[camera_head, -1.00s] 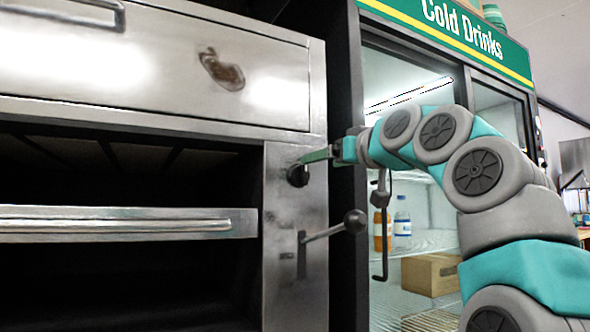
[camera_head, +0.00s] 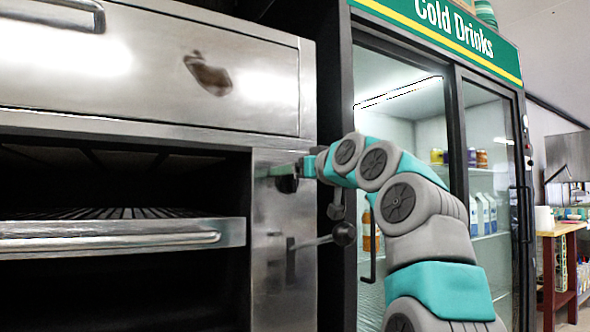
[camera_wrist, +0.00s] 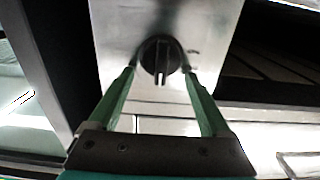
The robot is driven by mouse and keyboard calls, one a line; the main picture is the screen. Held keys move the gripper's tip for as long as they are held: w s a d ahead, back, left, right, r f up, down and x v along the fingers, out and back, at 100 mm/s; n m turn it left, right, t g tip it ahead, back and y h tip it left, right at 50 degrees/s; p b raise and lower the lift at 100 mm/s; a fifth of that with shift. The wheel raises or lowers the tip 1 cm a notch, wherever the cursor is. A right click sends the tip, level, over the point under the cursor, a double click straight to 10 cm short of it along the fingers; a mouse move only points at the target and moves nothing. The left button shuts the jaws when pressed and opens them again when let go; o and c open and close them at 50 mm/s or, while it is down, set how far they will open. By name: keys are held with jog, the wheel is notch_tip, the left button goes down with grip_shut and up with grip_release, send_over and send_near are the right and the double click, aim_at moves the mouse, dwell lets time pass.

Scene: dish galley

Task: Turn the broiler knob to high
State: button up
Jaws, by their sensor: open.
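The broiler knob (camera_head: 287,184) is a round dark knob on the steel panel at the right of the oven. In the wrist view the knob (camera_wrist: 161,56) faces me, with its raised grip bar standing about upright in the picture. My gripper (camera_head: 277,170) is at the knob in the head view, and its green finger partly covers the knob's top. In the wrist view my gripper (camera_wrist: 159,72) is open, with one finger on each side of the knob. Small gaps seem to show between fingers and knob; I cannot tell whether either touches. Markings around the knob are too blurred to read.
A lever with a ball end (camera_head: 343,234) sticks out below the knob. The oven's open cavity with a rack (camera_head: 110,236) is to the left, under a steel drawer (camera_head: 150,75). A glass-door drinks fridge (camera_head: 400,100) stands close behind my arm.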

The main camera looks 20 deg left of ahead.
grip_shut()
dwell(0.6)
